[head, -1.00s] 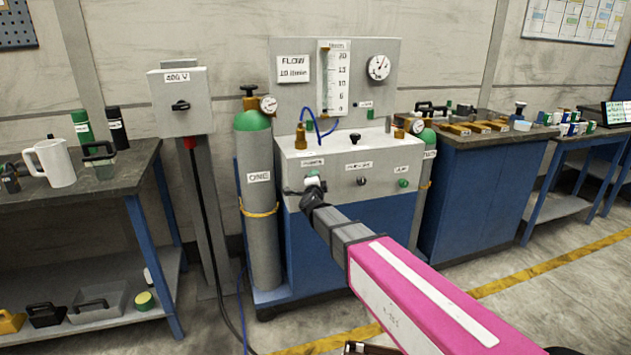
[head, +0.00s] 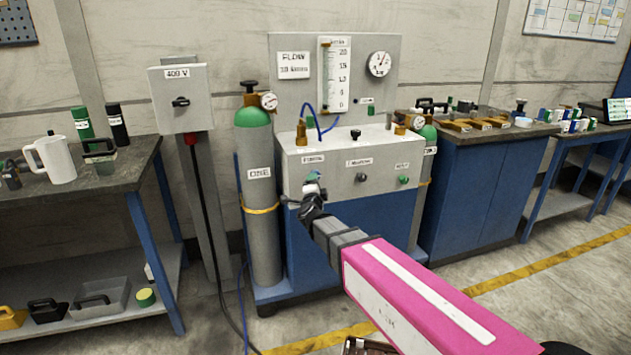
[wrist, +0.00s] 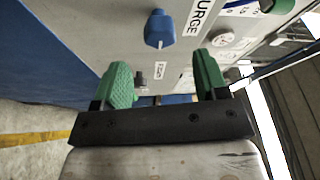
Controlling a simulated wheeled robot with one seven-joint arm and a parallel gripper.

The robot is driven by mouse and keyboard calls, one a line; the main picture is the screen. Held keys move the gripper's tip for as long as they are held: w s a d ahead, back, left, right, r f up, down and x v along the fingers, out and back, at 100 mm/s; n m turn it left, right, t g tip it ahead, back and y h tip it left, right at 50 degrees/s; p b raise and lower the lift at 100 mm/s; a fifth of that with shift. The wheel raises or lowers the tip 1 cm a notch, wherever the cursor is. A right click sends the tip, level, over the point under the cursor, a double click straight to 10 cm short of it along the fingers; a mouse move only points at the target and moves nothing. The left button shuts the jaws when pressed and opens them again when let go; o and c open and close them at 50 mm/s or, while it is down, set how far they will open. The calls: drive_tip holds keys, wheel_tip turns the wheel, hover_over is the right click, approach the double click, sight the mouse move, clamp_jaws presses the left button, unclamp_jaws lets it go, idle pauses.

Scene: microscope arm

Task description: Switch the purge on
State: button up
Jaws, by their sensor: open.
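The purge knob (wrist: 159,28) is blue and sits on the grey panel beside a label (wrist: 205,15) of which "URGE" shows. In the head view it is mostly hidden near my gripper (head: 313,191), at the panel's left. In the wrist view my gripper (wrist: 166,88) has its two green fingertips spread wide with nothing between them. The knob lies beyond the fingertips, between their lines and apart from them.
The grey panel (head: 340,160) also carries a middle black knob (head: 361,178) and a green button (head: 403,180). A gas cylinder (head: 260,190) stands close at left. A flow tube (head: 327,75) and a dial gauge (head: 379,64) are above.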

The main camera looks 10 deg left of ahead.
drive_tip(key=s, duration=0.3)
drive_tip(key=shift+s+d+f, duration=0.2)
drive_tip(key=shift+s+d, duration=0.1)
drive_tip(key=d+f+n+g+y, duration=0.2)
drive_tip(key=d+f+n+g, duration=0.85)
drive_tip(key=d, duration=0.75)
drive_tip(key=s+d+f+n+g+h, duration=0.1)
drive_tip(key=s+d+f+g, duration=0.1)
drive_tip(key=d, duration=0.6)
drive_tip(key=s+d+f+n+g+h, duration=0.1)
drive_tip(key=s+d+f+g+h, duration=0.1)
drive_tip(key=s+d+f, duration=0.3)
drive_tip(key=s+d+f+n+g+h, duration=0.1)
drive_tip(key=s+d+f+g+h, duration=0.1)
drive_tip(key=s+d, duration=0.5)
drive_tip(key=d+f+g, duration=0.1)
drive_tip(key=d+g, duration=0.1)
drive_tip(key=d, duration=0.2)
drive_tip(key=shift+d+f, duration=0.3)
